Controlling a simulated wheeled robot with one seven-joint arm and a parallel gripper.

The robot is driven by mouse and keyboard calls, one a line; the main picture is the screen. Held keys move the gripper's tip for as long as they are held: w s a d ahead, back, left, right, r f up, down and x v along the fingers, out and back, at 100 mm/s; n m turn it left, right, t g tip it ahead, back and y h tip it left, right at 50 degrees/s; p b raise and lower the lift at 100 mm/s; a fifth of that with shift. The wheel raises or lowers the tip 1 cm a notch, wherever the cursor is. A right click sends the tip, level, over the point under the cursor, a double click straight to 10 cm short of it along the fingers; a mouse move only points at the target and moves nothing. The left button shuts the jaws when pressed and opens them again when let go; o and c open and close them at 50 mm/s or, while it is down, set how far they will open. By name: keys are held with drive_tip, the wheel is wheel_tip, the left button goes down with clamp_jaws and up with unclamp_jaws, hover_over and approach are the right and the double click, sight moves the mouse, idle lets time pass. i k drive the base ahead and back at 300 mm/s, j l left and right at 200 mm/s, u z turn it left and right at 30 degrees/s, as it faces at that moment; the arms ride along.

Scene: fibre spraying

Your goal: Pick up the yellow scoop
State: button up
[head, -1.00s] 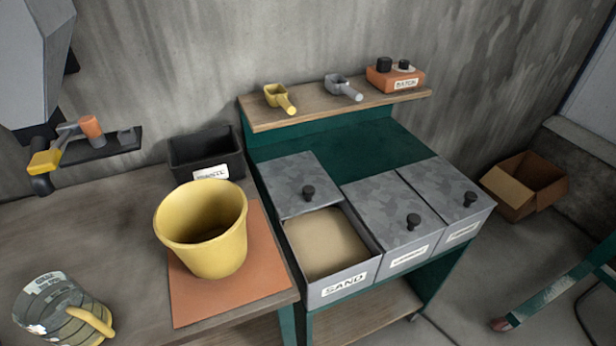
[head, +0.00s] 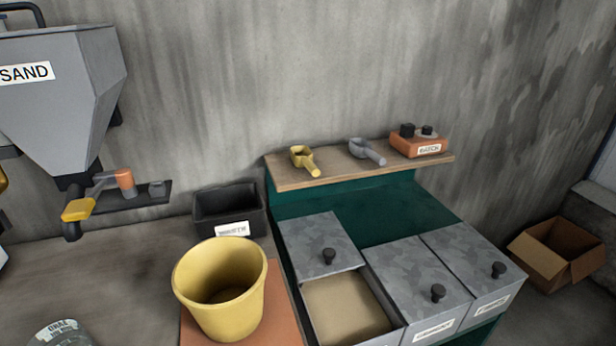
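The yellow scoop (head: 304,160) lies on the wooden shelf (head: 285,184) above the green cart, near the shelf's left end. Its handle points toward the front right. A grey scoop (head: 367,151) of similar shape lies to its right on the same shelf. My gripper is not in view, and nothing touches the yellow scoop.
An orange BATCH box (head: 419,146) stands at the shelf's right end. Below are grey lidded bins (head: 417,280); the left one shows sand (head: 343,305). A yellow bucket (head: 221,290), black bin (head: 230,209) and SAND hopper (head: 62,95) are left. A cardboard box (head: 556,252) sits right.

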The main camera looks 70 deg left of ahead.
sight(307, 163)
drive_tip(key=i+j, duration=0.15)
drive_tip(key=i, duration=0.4)
drive_tip(key=i+j+u, duration=0.1)
drive_tip(key=i, duration=0.5)
drive_tip(key=j, duration=0.1)
